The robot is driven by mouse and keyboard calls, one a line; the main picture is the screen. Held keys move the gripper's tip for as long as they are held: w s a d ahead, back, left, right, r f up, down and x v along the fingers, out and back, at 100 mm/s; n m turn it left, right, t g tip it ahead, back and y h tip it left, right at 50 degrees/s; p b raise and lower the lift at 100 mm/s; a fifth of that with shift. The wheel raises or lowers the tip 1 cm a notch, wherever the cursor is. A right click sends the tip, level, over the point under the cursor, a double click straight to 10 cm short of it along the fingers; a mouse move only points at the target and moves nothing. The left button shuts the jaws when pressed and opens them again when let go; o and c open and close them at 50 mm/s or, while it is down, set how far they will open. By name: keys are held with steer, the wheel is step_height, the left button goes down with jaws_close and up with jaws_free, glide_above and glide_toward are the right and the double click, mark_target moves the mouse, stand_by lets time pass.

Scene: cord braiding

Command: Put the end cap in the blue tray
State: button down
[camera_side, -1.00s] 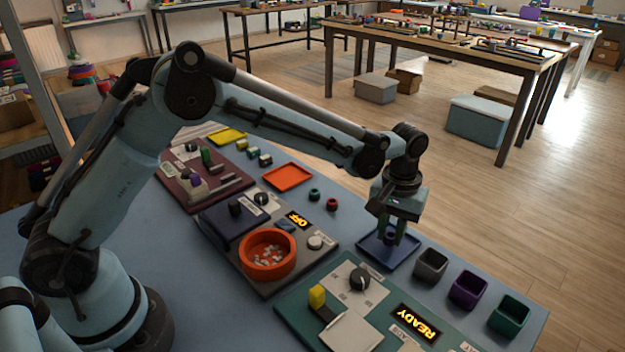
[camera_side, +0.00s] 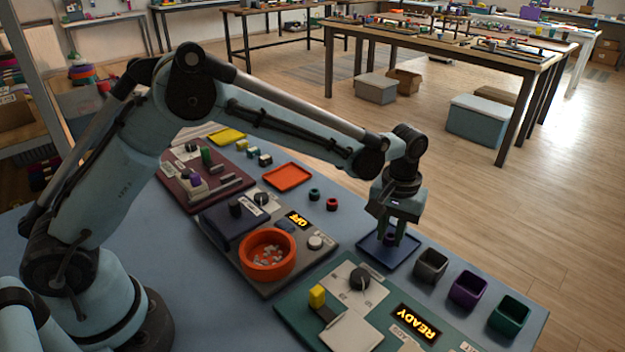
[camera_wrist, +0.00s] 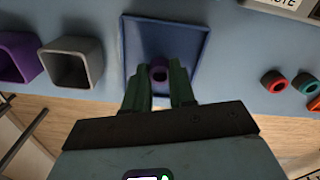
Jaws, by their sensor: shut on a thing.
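The blue tray (camera_side: 406,252) lies flat on the blue table, in front of my arm and beside a row of small bins. My gripper (camera_side: 389,240) points down over the tray, its green fingers shut on a small purple end cap (camera_side: 389,239). In the wrist view the end cap (camera_wrist: 158,73) shows as a purple ring between the fingertips (camera_wrist: 159,78), within the outline of the tray (camera_wrist: 195,33). The cap is at or very near the tray floor; I cannot tell if it touches. The fingers partly hide it.
A grey bin (camera_side: 430,265), a purple bin (camera_side: 468,288) and a green bin (camera_side: 509,314) stand right of the tray. Teal (camera_side: 314,194) and red (camera_side: 332,204) rings lie behind it. A green panel with a READY display (camera_side: 418,323) is in front.

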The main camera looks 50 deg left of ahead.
steer(key=shift+f, duration=0.25)
steer(key=c, duration=0.9)
jaws_free()
steer(key=shift+o, duration=0.2)
step_height(320, 180, up, 11)
stand_by(0.3)
steer(key=shift+r, duration=0.1)
